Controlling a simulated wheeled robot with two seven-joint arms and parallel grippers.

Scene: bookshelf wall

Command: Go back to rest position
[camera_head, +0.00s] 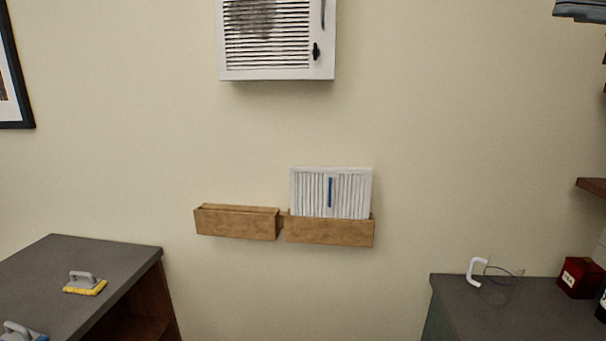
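Neither of my grippers shows in the head view, so I cannot see whether they are open or shut. A white pleated panel with a blue strip (330,192) stands upright in the right part of a wooden wall holder (330,231). The left wooden holder (236,222) beside it shows nothing standing above its rim. A white louvred vent box (277,40) with a dark knob is on the wall above.
A dark counter (105,256) at the left bears a yellow-based scrubber with a grey handle (85,284). A second dark counter (450,301) at the right bears a clear cup (502,284) and a red box (580,278). The space between the counters looks clear.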

